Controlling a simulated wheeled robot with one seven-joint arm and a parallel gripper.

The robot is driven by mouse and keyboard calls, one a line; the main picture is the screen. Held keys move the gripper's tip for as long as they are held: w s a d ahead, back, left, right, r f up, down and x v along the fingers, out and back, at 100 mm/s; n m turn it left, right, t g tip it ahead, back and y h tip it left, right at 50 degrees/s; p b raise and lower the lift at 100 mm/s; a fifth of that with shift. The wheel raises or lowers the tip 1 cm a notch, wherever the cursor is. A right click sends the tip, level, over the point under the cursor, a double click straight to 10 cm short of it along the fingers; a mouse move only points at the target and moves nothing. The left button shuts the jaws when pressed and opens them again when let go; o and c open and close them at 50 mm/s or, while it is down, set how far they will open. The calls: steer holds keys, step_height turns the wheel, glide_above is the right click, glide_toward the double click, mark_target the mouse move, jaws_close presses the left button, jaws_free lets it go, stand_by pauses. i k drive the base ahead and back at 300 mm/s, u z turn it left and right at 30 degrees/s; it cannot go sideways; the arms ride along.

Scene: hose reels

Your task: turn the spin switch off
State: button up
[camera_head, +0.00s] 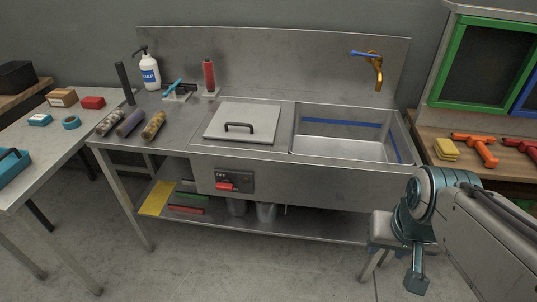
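A dark switch panel (243,178) is set in the front of the steel sink unit, below the lidded section. A red switch lever (226,187) sits at the lower left of this panel and looks roughly horizontal. Small pale lettering shows above the lever, too small to read surely. My gripper (416,284) seems to be the teal end hanging at the lower right, well apart from the panel and in front of the unit's right side. Its fingers cannot be made out, and nothing is visibly held.
The sink unit (270,155) has a square lid with a handle (240,127) and an open basin (340,148). A lower shelf (250,222) carries buckets and flat items. A side table (50,140) stands left, a wooden bench (490,170) right. Floor in front is clear.

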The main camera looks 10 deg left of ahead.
mark_target(226, 185)
steer(key=z, duration=0.15)
steer(key=i, duration=0.6)
steer(key=u, duration=0.75)
steer(key=i, duration=0.65)
steer(key=u, duration=0.75)
